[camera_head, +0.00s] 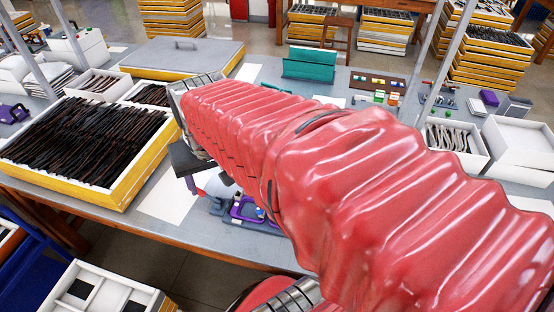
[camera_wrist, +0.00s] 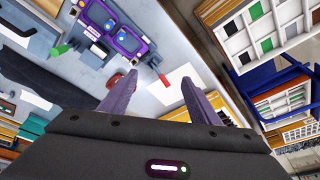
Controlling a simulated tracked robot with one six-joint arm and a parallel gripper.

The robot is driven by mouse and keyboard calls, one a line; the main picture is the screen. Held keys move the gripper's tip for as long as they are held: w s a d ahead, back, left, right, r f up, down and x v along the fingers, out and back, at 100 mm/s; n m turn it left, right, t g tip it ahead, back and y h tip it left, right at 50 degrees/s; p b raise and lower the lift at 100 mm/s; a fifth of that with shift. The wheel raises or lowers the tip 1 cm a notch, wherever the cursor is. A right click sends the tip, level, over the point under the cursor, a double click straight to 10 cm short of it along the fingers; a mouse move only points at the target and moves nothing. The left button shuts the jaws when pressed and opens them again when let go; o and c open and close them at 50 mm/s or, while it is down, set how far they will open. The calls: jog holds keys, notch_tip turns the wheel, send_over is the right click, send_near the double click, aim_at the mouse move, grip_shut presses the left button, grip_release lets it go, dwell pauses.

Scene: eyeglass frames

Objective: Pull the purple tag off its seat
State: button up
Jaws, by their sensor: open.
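I cannot make out the purple tag with certainty. A purple eyeglass-like frame (camera_head: 245,208) sits in a fixture near the bench's front edge, partly hidden by my arm. In the wrist view the purple frame (camera_wrist: 130,40) is at upper left, with blue round parts on it. A small purple block (camera_head: 489,97) stands at the far right of the bench; whether it is the tag I cannot tell.
A yellow-sided tray (camera_head: 128,188) of dark frames stands at left. A board with coloured pieces (camera_head: 378,82) and a teal holder (camera_head: 310,64) are at the back. White boxes (camera_head: 520,150) stand at right. A red-tipped item (camera_wrist: 114,80) lies near the left finger.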

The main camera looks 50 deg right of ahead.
jog(key=s+d+f+m+g, duration=0.1)
jog(key=s+d+f+m, duration=0.2)
jog(key=d, duration=0.6)
jog(key=s+d+f+m+g+y, duration=0.1)
jog(key=d+f+m, duration=0.4)
jog(key=d, duration=0.5)
jog(key=shift+s+d+f+g, duration=0.15)
jog(key=shift+s+f+g, duration=0.4)
jog(key=shift+s, duration=0.4)
notch_tip(320, 180, down, 14)
jog(key=shift+r, duration=0.15)
jog(key=c, duration=1.1)
